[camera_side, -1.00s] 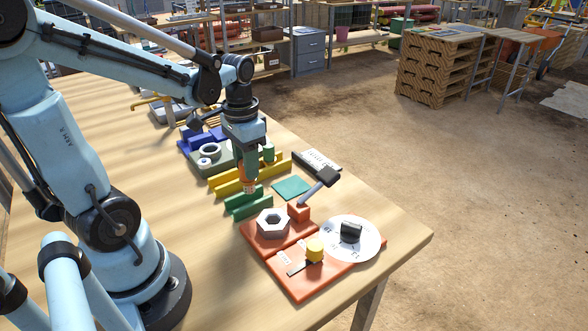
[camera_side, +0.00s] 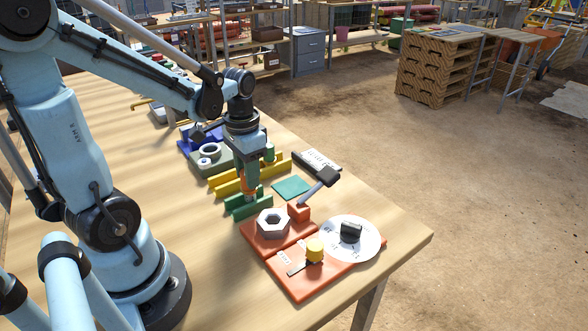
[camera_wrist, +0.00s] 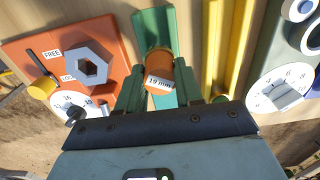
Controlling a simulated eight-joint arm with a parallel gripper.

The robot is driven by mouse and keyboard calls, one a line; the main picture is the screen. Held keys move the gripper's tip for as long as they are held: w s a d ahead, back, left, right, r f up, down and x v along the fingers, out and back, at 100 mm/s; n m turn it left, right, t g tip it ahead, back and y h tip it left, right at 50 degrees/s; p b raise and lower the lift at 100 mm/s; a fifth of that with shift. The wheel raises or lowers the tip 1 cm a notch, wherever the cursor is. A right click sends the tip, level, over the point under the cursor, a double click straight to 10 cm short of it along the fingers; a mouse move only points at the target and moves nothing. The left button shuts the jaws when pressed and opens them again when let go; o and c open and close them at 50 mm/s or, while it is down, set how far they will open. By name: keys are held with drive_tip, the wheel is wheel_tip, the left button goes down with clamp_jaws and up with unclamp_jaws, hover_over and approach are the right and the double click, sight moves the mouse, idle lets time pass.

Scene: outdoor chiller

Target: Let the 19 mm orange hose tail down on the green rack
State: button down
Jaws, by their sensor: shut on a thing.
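The orange hose tail (camera_wrist: 159,72) has a "19 mm" label facing the wrist camera. My gripper (camera_wrist: 160,92) is shut on it, with a green finger on each side. In the side view my gripper (camera_side: 250,190) points down over the green rack (camera_side: 240,212), and only a small orange part of the hose tail (camera_side: 248,193) shows. In the wrist view the green rack (camera_wrist: 152,25) runs behind the hose tail. The hose tail's lower end is at the rack's rails; I cannot tell whether it touches them.
A yellow rack (camera_side: 228,188) stands just behind. An orange board (camera_side: 312,284) with a hex nut (camera_side: 273,223), yellow knob (camera_side: 314,249) and white dial (camera_side: 366,246) lies in front. A flat green pad (camera_side: 291,187) lies to the right. Bare table (camera_side: 180,235) is at the left.

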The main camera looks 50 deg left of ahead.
sight(250, 195)
drive_tip(key=shift+f, duration=0.75)
drive_tip(key=shift+f, duration=0.3)
idle(0.4)
drive_tip(key=c, duration=0.7)
unclamp_jaws()
drive_tip(key=shift+o, duration=0.5)
drive_tip(key=o, duration=0.4)
drive_tip(key=shift+o, duration=0.2)
